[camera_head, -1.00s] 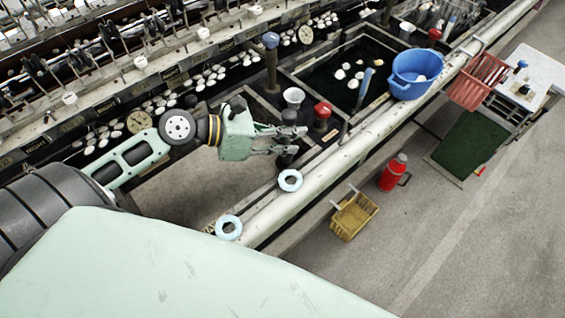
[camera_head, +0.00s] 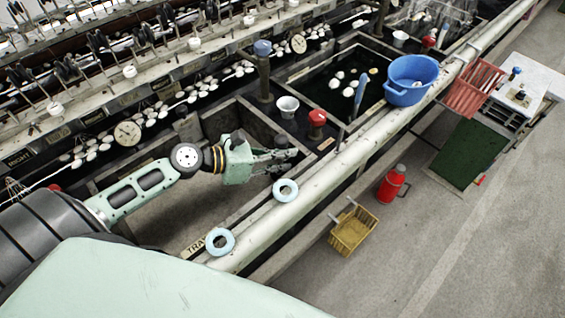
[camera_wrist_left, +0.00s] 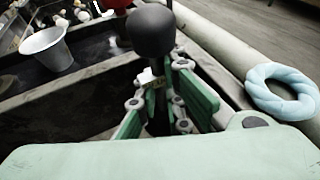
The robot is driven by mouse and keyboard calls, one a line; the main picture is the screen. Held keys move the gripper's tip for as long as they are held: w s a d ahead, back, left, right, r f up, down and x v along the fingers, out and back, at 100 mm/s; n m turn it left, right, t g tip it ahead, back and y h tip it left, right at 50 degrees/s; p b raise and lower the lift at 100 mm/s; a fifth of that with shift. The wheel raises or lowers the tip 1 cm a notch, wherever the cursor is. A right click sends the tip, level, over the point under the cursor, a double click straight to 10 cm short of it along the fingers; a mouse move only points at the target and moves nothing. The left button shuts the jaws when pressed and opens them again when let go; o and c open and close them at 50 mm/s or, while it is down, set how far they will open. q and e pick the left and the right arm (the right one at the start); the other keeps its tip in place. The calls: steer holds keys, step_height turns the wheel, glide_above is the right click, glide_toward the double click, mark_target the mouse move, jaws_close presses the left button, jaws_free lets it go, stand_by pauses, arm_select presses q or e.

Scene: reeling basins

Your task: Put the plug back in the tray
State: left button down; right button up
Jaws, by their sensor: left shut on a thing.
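My left gripper (camera_head: 284,160) is shut on the dark plug, over the right end of the empty grey basin. In the left wrist view the plug (camera_wrist_left: 153,32) shows a round black knob above the green fingers (camera_wrist_left: 160,105). Its stem runs down between the fingers, and its lower end is hidden. A label starting "TRA" (camera_head: 194,247) is on the basin's near edge, partly covered by a pale blue ring (camera_head: 220,241). No separate tray can be made out. My right gripper is not in view.
Another blue ring (camera_head: 285,190) lies on the pale rail (camera_head: 330,165) near my gripper. A white cup (camera_head: 287,106), red-topped post (camera_head: 317,120) and blue-topped post (camera_head: 263,70) stand beyond. A blue tub (camera_head: 410,80) sits on the rail. Water fills the far basin.

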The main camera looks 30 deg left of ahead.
arm_select(q)
steer(key=shift+w+f, duration=0.1)
steer(key=shift+f, duration=0.7)
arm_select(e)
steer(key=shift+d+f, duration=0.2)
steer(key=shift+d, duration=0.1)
arm_select(q)
steer(key=shift+f, duration=0.3)
steer(key=c, duration=1.9)
jaws_free()
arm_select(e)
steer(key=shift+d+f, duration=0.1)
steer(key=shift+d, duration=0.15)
arm_select(q)
steer(key=shift+o, duration=0.2)
